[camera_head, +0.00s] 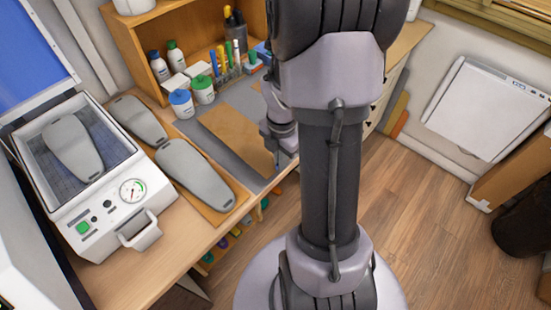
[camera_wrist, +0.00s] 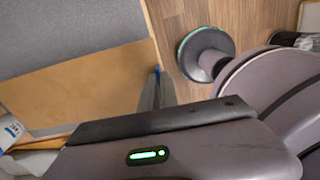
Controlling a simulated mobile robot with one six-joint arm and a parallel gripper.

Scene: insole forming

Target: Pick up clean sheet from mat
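A flat tan sheet (camera_head: 235,138) lies on the grey mat (camera_head: 240,97) on the bench, right of the grey foot-shaped forms. In the wrist view the same sheet (camera_wrist: 85,85) fills the left middle, with the grey mat (camera_wrist: 70,25) above it. My gripper (camera_head: 276,158) is at the right end of the sheet, partly hidden behind my arm. In the wrist view my gripper's finger part (camera_wrist: 157,88) shows beside the sheet's right edge. Whether it touches the sheet, and the gap between the fingers, cannot be made out.
A forming machine (camera_head: 85,170) with a gauge and a form on its bed stands left. Two more forms (camera_head: 195,172) lie on a brown board. Blue-lidded and green-lidded jars (camera_head: 203,90) and a wooden shelf (camera_head: 190,25) stand behind the mat. Wood floor (camera_head: 420,215) is open on the right.

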